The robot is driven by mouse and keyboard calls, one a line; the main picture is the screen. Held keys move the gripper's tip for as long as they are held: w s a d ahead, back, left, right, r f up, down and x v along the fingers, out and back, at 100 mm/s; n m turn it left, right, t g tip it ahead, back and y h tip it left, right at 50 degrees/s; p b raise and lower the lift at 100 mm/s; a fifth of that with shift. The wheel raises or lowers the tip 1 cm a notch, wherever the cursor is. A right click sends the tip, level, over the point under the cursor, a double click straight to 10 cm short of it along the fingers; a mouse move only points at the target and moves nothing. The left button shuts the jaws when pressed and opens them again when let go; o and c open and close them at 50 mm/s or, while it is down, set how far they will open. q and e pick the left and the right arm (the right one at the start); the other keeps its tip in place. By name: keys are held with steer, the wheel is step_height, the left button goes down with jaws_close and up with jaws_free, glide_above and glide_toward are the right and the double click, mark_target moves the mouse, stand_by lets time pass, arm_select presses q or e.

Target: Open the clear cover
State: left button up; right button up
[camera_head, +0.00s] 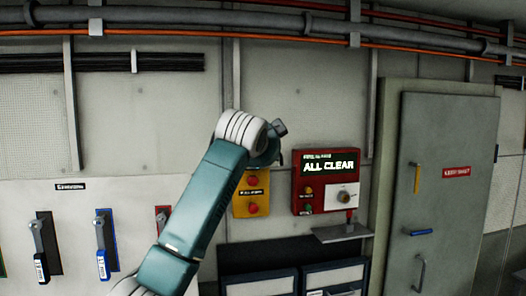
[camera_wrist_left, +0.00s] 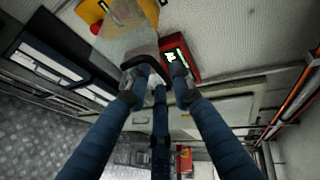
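The clear cover (camera_wrist_left: 125,48) shows in the left wrist view as a see-through panel with a dark edge, beside the yellow box (camera_wrist_left: 90,12). It looks to stand out from the box at an angle. My left gripper (camera_wrist_left: 158,80) has its blue fingers drawn near each other at the cover's dark edge; whether they grip or only touch it is unclear. In the head view the yellow box (camera_head: 252,197) with red buttons is on the wall, its top behind my left wrist. My left fingers are mostly hidden there. My right gripper is not in view.
A red panel (camera_head: 325,180) reading "ALL CLEAR" is right of the yellow box, with a small grey shelf (camera_head: 340,233) below. Dark-framed cabinets (camera_head: 335,277) stand underneath. Several levers (camera_head: 103,240) are on the left wall panel. A grey door (camera_head: 445,180) is at right.

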arm_select(q)
steer(key=v, duration=1.1)
steer(key=shift+f, duration=0.1)
